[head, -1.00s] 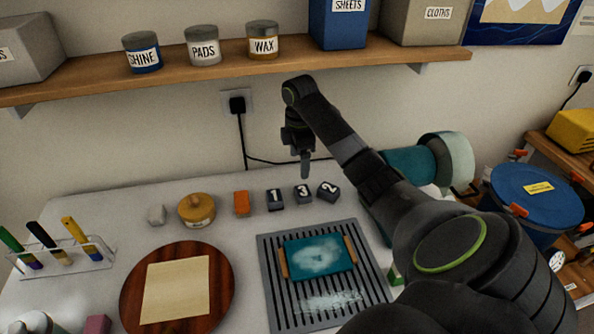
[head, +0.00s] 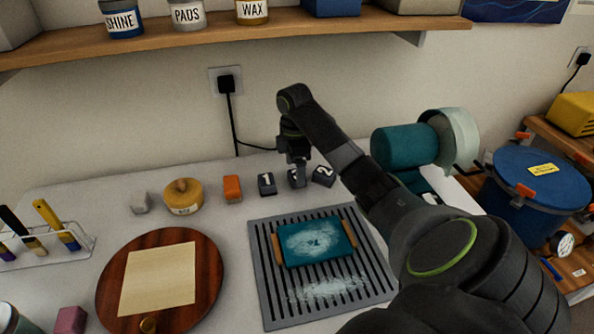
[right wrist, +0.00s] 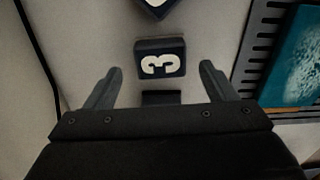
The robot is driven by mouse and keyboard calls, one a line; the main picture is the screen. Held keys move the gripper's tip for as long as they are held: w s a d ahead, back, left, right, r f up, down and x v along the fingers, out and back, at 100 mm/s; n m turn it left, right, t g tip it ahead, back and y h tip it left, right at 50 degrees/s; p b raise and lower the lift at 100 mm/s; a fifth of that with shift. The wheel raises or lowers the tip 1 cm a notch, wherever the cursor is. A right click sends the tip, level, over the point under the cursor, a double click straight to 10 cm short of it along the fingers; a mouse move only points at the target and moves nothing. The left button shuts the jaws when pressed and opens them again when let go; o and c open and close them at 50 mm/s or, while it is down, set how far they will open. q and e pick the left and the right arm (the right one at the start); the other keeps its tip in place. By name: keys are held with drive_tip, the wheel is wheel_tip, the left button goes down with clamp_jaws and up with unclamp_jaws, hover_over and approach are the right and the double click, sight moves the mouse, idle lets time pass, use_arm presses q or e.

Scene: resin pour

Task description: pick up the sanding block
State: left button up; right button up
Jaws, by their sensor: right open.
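Three small dark blocks with white numbers stand in a row at the back of the table: block 1 (head: 267,184), block 3 (head: 298,180) and block 2 (head: 323,176). None bears the words sanding block. My right gripper (head: 297,160) points down just over block 3 and partly covers it. In the right wrist view, block 3 (right wrist: 160,59) lies between the lines of the two open fingers (right wrist: 160,74), a little ahead of the tips. Nothing is held. Block 2 (right wrist: 157,5) is cut off at the top there. My left gripper is out of view.
A slotted grey tray (head: 262,285) with a teal board (head: 315,242) is in front of the blocks. An orange block (head: 232,189) and a round yellow container (head: 183,197) stand left of them. A round wooden board (head: 207,270) lies front left. A shelf (head: 215,36) hangs above.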

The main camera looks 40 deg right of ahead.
sight(295, 175)
drive_tip(key=shift+s+f, duration=0.1)
drive_tip(key=shift+f, duration=0.7)
drive_tip(key=shift+f+p, duration=0.35)
drive_tip(key=shift+f, duration=0.3)
drive_tip(key=c, duration=1.1)
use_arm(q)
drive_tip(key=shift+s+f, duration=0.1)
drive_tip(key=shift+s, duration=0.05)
use_arm(e)
drive_tip(key=shift+r, duration=0.15)
drive_tip(key=shift+r, duration=0.2)
wheel_tip(295, 175, up, 2)
drive_tip(key=shift+r, duration=0.1)
use_arm(q)
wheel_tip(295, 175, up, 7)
drive_tip(key=p, duration=0.7)
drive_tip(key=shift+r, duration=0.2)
use_arm(e)
wheel_tip(295, 175, up, 7)
drive_tip(key=shift+r, duration=0.1)
